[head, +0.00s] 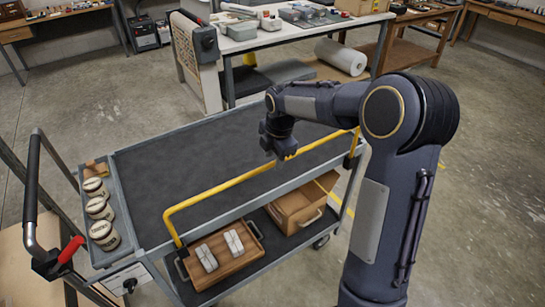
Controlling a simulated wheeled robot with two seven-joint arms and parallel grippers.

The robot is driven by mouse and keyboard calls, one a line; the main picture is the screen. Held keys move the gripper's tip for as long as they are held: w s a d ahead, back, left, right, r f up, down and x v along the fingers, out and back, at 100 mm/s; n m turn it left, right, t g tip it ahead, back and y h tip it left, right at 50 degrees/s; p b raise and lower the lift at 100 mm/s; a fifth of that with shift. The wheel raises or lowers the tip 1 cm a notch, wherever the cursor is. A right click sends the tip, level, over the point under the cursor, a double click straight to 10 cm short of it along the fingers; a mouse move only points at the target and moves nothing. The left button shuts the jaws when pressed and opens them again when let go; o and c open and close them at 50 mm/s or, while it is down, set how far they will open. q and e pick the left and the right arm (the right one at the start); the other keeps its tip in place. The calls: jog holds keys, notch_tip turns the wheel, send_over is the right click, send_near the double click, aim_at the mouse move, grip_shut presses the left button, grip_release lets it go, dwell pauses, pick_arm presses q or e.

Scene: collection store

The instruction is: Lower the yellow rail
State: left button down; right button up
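The yellow rail (222,186) is a bent tube along the near long side of a grey cart (145,190). It stands up above the cart's top edge, its bent ends coming down to the cart's side at the near left and far right. My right gripper (283,152) is at the rail, right of its middle, coming down over it from above. The gripper's dark fingers overlap the rail, and I cannot tell whether they are closed around it. My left gripper is not in view.
The cart's dark top is clear. Several lidded jars (98,206) stand in its left side tray. Its lower shelf holds a wooden tray (240,262) with pale blocks and a wooden box (296,207). A trolley handle (30,200) stands at left. A worktable (262,38) is behind.

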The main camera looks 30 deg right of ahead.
jog(key=shift+f, duration=0.65)
grip_shut()
notch_tip(320, 180, down, 14)
jog(key=b, duration=0.9)
jog(key=shift+f+b, duration=0.15)
jog(key=shift+b, duration=0.2)
